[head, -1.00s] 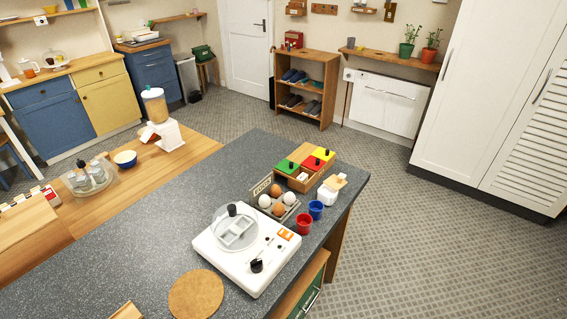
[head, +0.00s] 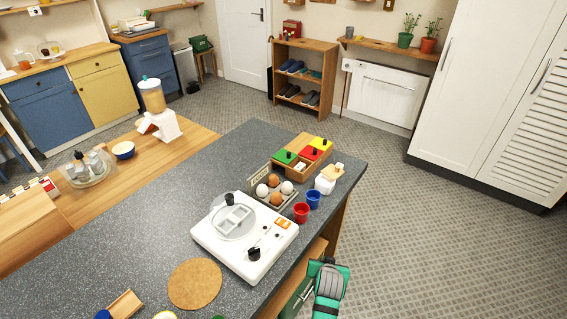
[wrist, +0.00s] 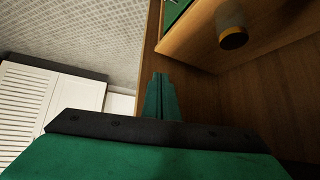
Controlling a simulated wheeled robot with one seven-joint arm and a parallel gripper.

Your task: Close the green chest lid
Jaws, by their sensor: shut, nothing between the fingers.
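A dark green piece (head: 294,299) with a pale metal handle shows under the right edge of the grey counter. It may be the green chest, but the counter and my arm hide most of it, and I cannot tell how its lid stands. My green arm is beside it at the bottom of the head view; the fingertips do not show there. In the wrist view my gripper (wrist: 161,97) is shut and empty, pointing along a wooden panel (wrist: 205,100). A small green surface (wrist: 176,10) shows at the top, beyond the fingertips.
A wooden board with a dark round knob (wrist: 233,38) is right of the fingers. The grey counter (head: 130,240) bears a white turntable-like device (head: 245,262), an egg tray and coloured cups. A small green box (head: 201,45) stands at the back. Patterned floor is free on the right.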

